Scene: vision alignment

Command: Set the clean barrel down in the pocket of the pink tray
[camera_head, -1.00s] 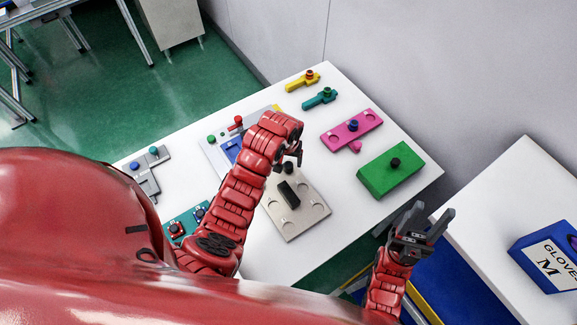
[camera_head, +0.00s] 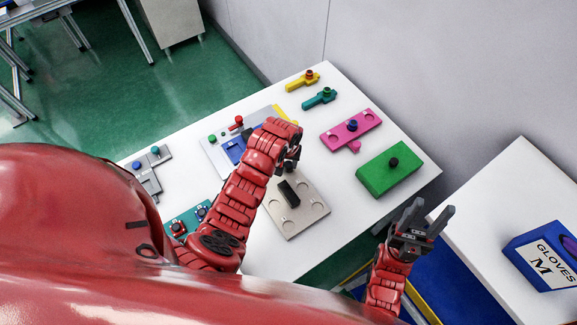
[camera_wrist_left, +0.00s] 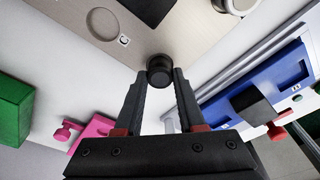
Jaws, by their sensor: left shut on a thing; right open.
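A black round barrel (camera_wrist_left: 160,70) is between the fingertips of my left gripper (camera_wrist_left: 161,78), which is shut on it, in the left wrist view. It is over or at the edge of the beige plate; I cannot tell if it touches the plate. In the head view my left gripper (camera_head: 290,164) is at the far end of that plate and mostly hides the barrel. The pink tray (camera_head: 335,139) lies to its right, with a blue knob on its middle; it also shows in the left wrist view (camera_wrist_left: 96,127). My right gripper (camera_head: 428,222) is open and empty beyond the table's right edge.
The beige plate (camera_head: 299,222) carries a black block (camera_head: 288,193). A green block (camera_head: 378,180) with a black knob stands at the right. Yellow (camera_head: 296,84) and teal (camera_head: 314,102) pieces lie at the back. A blue fixture (camera_wrist_left: 262,80) is near my left gripper.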

